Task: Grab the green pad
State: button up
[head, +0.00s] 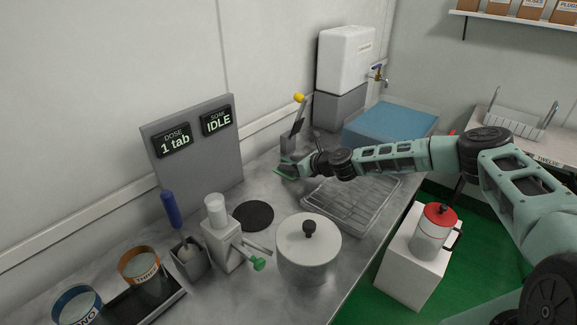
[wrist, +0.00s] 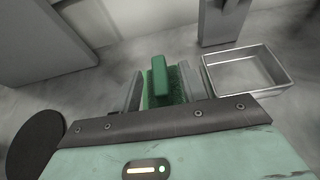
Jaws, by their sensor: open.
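The green pad (wrist: 160,77) lies on the grey counter, a flat green base with a raised green grip on top. In the head view only an edge of the green pad (head: 285,174) shows, at the back of the counter under my gripper (head: 291,166). In the wrist view my gripper (wrist: 163,84) is open, with one grey finger on each side of the pad's raised grip. I see no clear contact. The near part of the pad is hidden by my gripper body.
A metal tray (wrist: 241,52) lies right of the pad in the wrist view. A grey stand with a yellow knob (head: 299,98) rises behind my gripper. A wire rack (head: 345,213) lies under my arm, and a blue block (head: 390,121) stands behind it. A black disc (head: 254,215) lies nearer.

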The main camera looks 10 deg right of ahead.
jog(key=shift+w+a+f, duration=0.25)
jog(key=shift+w+a, duration=0.05)
jog(key=shift+w, duration=0.1)
grip_shut()
jog(key=shift+r, duration=0.1)
